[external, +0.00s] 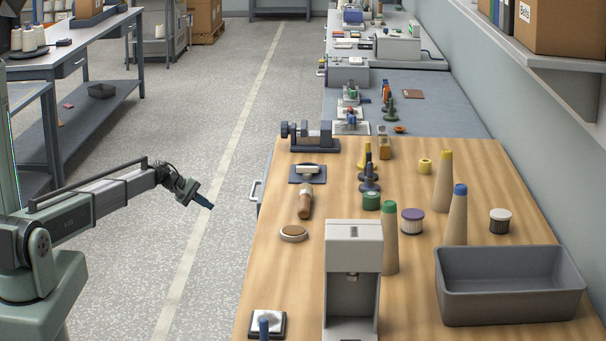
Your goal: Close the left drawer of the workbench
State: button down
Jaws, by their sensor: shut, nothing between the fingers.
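The wooden-topped workbench (285,265) runs along the right half of the external view. On its left side, below the top's edge, a pale handle (255,189) sticks out a little. The drawer front behind it is mostly hidden under the top, and I cannot tell how far any drawer stands out. My gripper (208,204) is shut and empty. It is above the floor to the left of the bench, apart from the handle, pointing right and slightly down.
A grey bin (510,310), a white-grey machine (353,240), thread cones and several bobbins stand on the bench. A dark vise (310,137) is at its far left corner. The speckled floor (225,150) between my arm and the bench is clear. A shelf (540,70) overhangs the right side.

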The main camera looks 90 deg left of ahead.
jog(key=w+d+r+n+t+h, duration=0.25)
jog(key=w+r+n+t, duration=0.25)
jog(key=r+n+t, duration=0.6)
jog(key=w+n+g, duration=0.1)
jog(key=w+g, duration=0.2)
jog(key=w, duration=1)
jog(key=shift+w+f+n, duration=0.25)
jog(key=shift+f+n, duration=0.15)
jog(key=shift+f, duration=0.05)
jog(key=shift+y, duration=0.25)
jog(key=shift+w, duration=2.65)
jog(key=s, duration=1.5)
